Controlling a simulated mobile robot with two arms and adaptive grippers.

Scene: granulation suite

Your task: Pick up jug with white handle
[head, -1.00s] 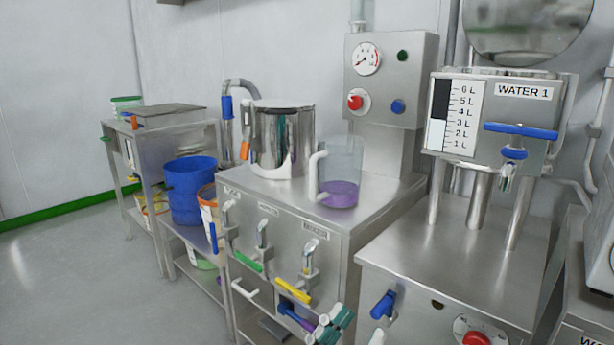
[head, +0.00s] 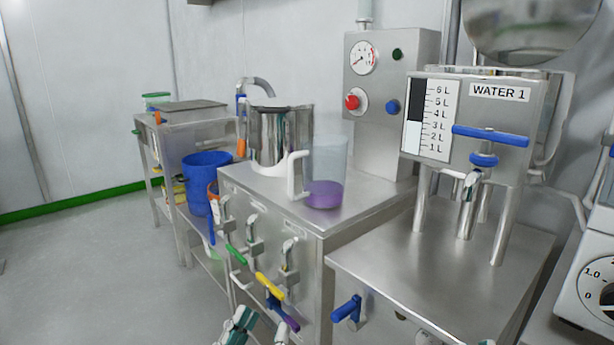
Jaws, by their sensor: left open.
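The jug with white handle (head: 328,165) is a clear, upright vessel with purple contents at its bottom. It stands on the steel cabinet top (head: 265,190), near the front edge, with its white handle (head: 296,175) facing left. My left gripper (head: 264,323) shows at the bottom edge of the head view, partly cut off. It is open, its teal and white fingers apart, low in front of the cabinet. It is well below the jug and does not touch it.
A steel pot (head: 282,135) stands close behind and left of the jug. Taps with green (head: 236,254) and yellow (head: 270,286) handles stick out from the cabinet front. A gauge panel (head: 390,95) rises behind. The WATER 1 unit (head: 480,120) stands right; a blue bucket (head: 205,182) is left.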

